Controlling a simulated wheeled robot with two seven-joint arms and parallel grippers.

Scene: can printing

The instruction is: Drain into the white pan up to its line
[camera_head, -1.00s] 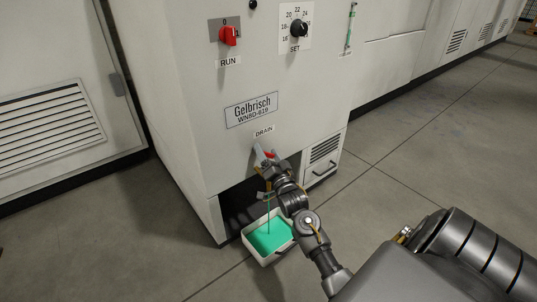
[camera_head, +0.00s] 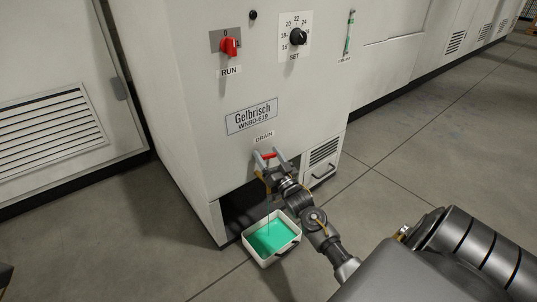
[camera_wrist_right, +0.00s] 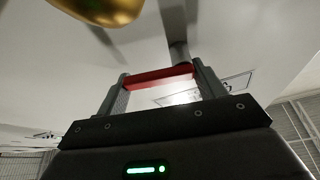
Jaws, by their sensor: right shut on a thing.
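The white pan (camera_head: 289,256) stands on the floor under the machine's drain opening, with green liquid (camera_head: 270,236) in it. A thin green stream appears to run down into it. I cannot make out the line inside the pan. My right gripper (camera_head: 269,158) is shut on the red drain handle (camera_head: 268,156), below the DRAIN label (camera_head: 264,137). In the right wrist view the red handle (camera_wrist_right: 158,77) lies across between the two fingertips. A brass part (camera_wrist_right: 100,8) shows blurred at the top left there. My left gripper is not in view.
The machine front carries a red RUN switch (camera_head: 229,46), a black SET dial (camera_head: 298,37) and a sight tube (camera_head: 349,36). A small vented drawer (camera_head: 321,163) is right of the drain. The floor to the right is clear.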

